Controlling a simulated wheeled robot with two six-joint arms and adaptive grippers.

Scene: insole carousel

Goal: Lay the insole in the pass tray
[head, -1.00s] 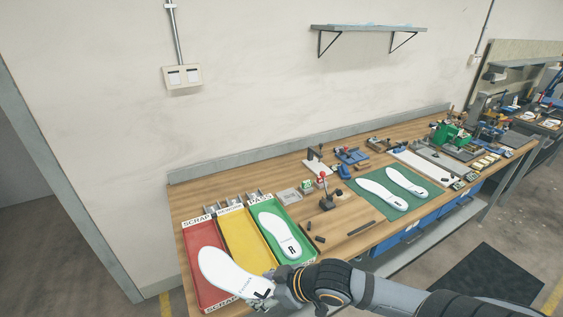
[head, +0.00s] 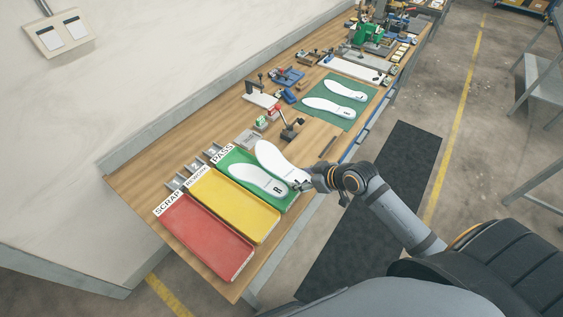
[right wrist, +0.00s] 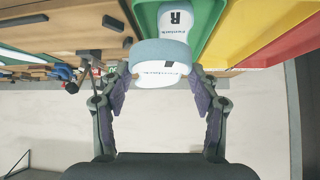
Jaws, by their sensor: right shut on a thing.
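The white held insole (head: 277,160) is shut in my right gripper (head: 304,184) by one end. It is above the right part of the green pass tray (head: 226,160), with its free end toward the wall. A second white insole (head: 258,181), marked R, lies in the pass tray just left of the held one. In the right wrist view the held insole (right wrist: 158,62) is between the fingers, and the R insole (right wrist: 176,22) is beyond it in the green tray (right wrist: 211,12). I cannot tell whether the held insole touches the tray. My left gripper is out of view.
The yellow rework tray (head: 235,205) and red scrap tray (head: 205,238) stand empty to the left. A small red-knobbed stand (head: 288,130) is behind the held insole. Two more insoles lie on a green mat (head: 345,117) farther along the bench.

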